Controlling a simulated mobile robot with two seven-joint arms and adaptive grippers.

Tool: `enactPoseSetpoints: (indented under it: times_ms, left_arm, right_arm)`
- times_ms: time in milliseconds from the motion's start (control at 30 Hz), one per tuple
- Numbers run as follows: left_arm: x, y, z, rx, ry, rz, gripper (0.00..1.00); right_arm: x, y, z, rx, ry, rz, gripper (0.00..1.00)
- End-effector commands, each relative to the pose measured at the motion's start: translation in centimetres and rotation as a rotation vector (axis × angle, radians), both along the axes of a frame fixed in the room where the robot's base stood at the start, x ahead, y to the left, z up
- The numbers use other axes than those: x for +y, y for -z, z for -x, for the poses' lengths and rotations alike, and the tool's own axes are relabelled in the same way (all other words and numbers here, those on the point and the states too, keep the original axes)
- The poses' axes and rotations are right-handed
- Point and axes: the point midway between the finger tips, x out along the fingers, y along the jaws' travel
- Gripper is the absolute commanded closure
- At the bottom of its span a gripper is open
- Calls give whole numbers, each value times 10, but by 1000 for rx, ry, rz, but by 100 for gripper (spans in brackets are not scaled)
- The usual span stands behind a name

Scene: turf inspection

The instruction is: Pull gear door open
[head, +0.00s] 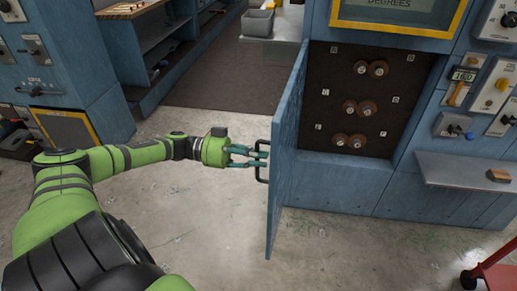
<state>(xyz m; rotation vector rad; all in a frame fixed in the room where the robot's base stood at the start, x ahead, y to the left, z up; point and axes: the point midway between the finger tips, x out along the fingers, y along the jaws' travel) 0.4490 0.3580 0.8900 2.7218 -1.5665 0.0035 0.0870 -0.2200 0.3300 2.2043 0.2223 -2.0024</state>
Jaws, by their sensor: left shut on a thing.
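The blue gear door (288,140) stands swung well open in the head view, seen nearly edge-on. Its black handle (261,175) is on the left face of the door. My left gripper (263,155) reaches in from the left and is shut on the handle, its teal fingers at the handle's upper part. The open gear compartment (327,98) to the right has a dark back panel with several brown round gears (352,107) in pairs. My right gripper is not in view.
A blue cabinet with control panels (452,125) and a small shelf (465,171) stands right of the compartment. A red object (492,272) is at the lower right. Blue shelving (150,45) is at the back left. The concrete floor (215,230) around the door is clear.

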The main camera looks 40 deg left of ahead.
Motion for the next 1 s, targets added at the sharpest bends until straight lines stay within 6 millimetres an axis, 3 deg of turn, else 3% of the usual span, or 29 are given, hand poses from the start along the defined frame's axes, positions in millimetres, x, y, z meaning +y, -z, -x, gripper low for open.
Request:
enactPoseSetpoints:
  times_ms: [500,533,567,1000]
  left_arm:
    - [1,2,0,4,0,-3,100]
    - [1,3,0,4,0,-3,70]
    - [1,2,0,4,0,-3,58]
    - [7,2,3,4,-3,-2,57]
  right_arm:
    - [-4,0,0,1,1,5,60]
    - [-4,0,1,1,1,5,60]
    - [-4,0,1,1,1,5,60]
    - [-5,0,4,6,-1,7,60]
